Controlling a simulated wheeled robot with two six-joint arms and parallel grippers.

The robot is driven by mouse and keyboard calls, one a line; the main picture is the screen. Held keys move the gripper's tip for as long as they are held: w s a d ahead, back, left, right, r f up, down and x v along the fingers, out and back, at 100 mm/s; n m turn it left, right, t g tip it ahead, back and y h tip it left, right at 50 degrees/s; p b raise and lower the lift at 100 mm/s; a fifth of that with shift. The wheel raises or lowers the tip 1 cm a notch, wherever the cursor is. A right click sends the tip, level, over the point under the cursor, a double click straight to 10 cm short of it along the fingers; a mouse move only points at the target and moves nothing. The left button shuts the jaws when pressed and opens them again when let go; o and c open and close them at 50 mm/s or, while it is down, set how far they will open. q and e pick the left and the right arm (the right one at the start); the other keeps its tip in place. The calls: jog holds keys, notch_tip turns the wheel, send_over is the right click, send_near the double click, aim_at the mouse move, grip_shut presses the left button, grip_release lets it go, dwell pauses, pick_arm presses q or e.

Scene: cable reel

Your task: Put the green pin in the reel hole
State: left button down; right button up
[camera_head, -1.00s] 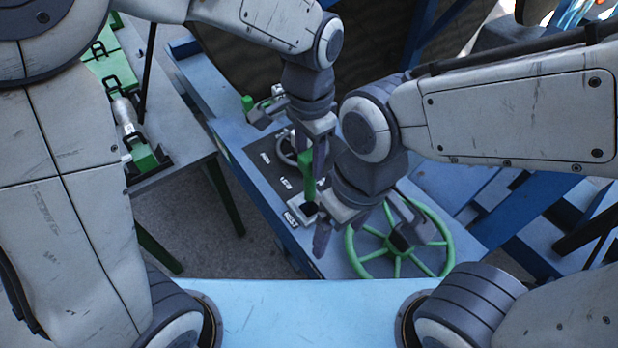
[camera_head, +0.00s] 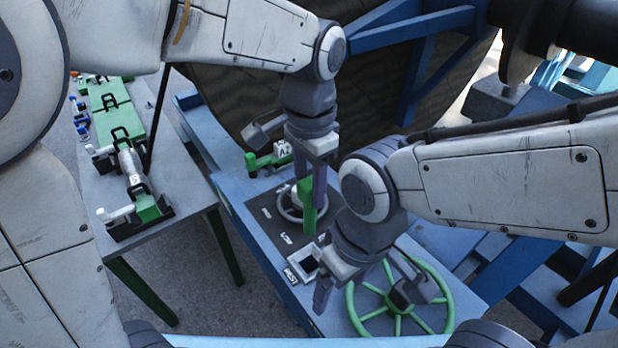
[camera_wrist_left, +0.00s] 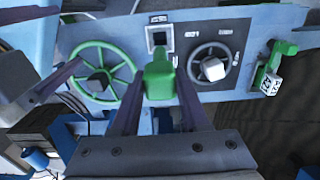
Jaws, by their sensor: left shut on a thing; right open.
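My left gripper (camera_head: 318,200) is shut on the green pin (camera_head: 308,207) and holds it upright above the control panel. The pin also shows between the fingers in the left wrist view (camera_wrist_left: 158,78). Below it is a square grey socket (camera_head: 304,262) beside a "REST" label; it looks empty, and it shows above the pin in the left wrist view (camera_wrist_left: 157,38). My right gripper (camera_head: 365,290) is open and empty over the panel's near end. A large dark brown reel (camera_head: 235,105) stands behind the panel. I cannot make out its hole.
A green handwheel (camera_head: 398,312) lies below my right gripper. A small grey handwheel (camera_head: 287,205) and a green lever (camera_head: 262,162) are on the panel near my left gripper. A side table (camera_head: 185,190) with green cases stands left. Blue beams (camera_head: 425,40) cross the reel.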

pick_arm(q)
jog(key=shift+r+p, duration=3.25)
jog(key=shift+r, duration=0.6)
